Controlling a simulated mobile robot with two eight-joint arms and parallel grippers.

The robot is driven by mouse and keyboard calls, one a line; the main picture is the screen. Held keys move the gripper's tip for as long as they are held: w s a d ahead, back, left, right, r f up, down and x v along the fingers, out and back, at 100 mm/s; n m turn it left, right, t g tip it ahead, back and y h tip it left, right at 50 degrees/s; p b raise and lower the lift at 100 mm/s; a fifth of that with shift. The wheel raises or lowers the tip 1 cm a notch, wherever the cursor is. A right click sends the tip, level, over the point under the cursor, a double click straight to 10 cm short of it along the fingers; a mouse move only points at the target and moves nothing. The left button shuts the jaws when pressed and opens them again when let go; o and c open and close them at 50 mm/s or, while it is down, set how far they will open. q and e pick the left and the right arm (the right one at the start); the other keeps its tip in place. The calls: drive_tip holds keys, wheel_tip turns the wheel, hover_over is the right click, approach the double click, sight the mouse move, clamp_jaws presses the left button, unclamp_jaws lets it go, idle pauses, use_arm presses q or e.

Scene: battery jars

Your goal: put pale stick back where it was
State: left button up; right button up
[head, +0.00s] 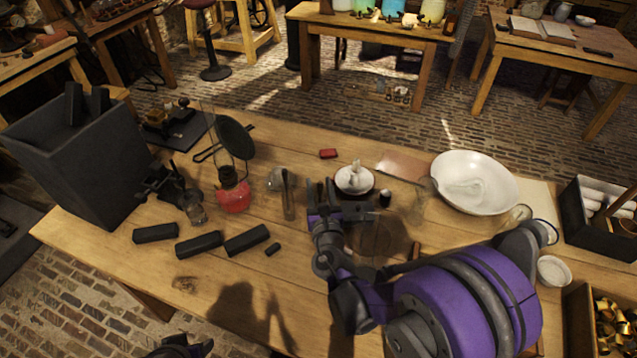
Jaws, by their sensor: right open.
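Several pale sticks (604,196) lie in a dark open crate (577,216) at the right end of the table. I cannot tell which one is the task's pale stick. A small white dish (354,181) with a pale upright piece in it stands near mid-table, just right of my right gripper. My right gripper (321,190) is open over the middle of the table, and I see nothing held in it. Its arm hides part of the table's right half. Only a dark tip of my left gripper (180,347) shows at the bottom edge; its jaws are unclear.
A tall black bin (84,160) stands at far left. A large white bowl (474,183) is at the back right. The table's front left is clear.

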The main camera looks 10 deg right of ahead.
drive_tip(key=s+a+b, duration=0.1)
drive_tip(key=s, duration=0.9)
drive_tip(key=shift+s+a, duration=0.15)
drive_tip(key=shift+s, duration=0.2)
